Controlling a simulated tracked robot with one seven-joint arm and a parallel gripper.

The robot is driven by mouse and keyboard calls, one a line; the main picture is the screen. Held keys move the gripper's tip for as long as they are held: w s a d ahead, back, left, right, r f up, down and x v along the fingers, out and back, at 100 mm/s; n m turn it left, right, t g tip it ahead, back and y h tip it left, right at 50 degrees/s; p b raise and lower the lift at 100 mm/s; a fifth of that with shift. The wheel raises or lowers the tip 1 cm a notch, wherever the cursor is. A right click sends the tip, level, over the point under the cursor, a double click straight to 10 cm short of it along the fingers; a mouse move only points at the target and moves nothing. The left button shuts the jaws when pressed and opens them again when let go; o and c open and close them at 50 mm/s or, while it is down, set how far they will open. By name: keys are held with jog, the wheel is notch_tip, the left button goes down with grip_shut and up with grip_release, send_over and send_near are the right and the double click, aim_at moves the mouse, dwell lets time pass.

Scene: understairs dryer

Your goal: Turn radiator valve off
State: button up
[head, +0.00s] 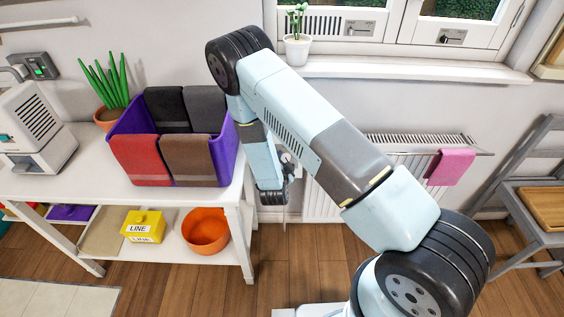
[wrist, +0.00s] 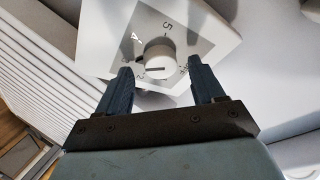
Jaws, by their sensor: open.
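In the head view my arm covers most of the valve area beside the radiator (head: 325,200).
A white table (head: 90,165) with a purple bin (head: 229,150) stands left of my arm. A pink cloth (head: 451,166) hangs on the radiator's right end. A grey chair (head: 520,190) stands at the right. A windowsill (head: 400,70) runs above the radiator. An orange bowl (head: 205,231) sits on the lower shelf.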

jog(key=shift+w+d+f, duration=0.1)
jog(key=shift+w+f, duration=0.05)
jog(key=shift+w, duration=0.3)
jog(key=c, duration=1)
jog(key=shift+a, duration=0.3)
jog(key=shift+c, duration=0.3)
jog(key=shift+d, duration=0.25)
